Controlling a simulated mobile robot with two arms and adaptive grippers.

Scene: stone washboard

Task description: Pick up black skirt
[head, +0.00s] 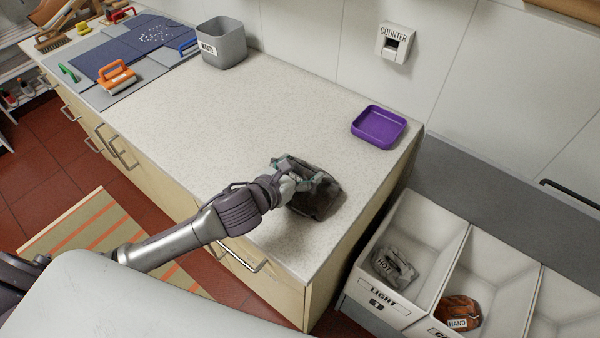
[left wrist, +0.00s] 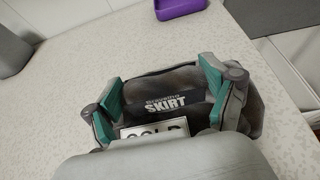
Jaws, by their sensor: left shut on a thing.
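The black skirt (head: 318,198) is a dark, crumpled bundle on the pale speckled counter, near its right front part. In the left wrist view the skirt (left wrist: 178,82) shows a dark label reading "SKIRT" and a white tag, partly hidden, that seems to read "COLD". My left gripper (head: 296,178) reaches it from the left. In the left wrist view its teal-padded fingers (left wrist: 160,98) stand on both sides of the skirt and are shut on it. I cannot tell whether the skirt is lifted off the counter. My right gripper is not in view.
A purple tray (head: 379,127) sits at the back right of the counter (head: 240,130). A grey waste bin (head: 223,45) stands at the back. White sorting bins stand at the right, one labelled LIGHT (head: 378,292). An orange-handled tool (head: 117,78) lies at the left. The counter's middle is clear.

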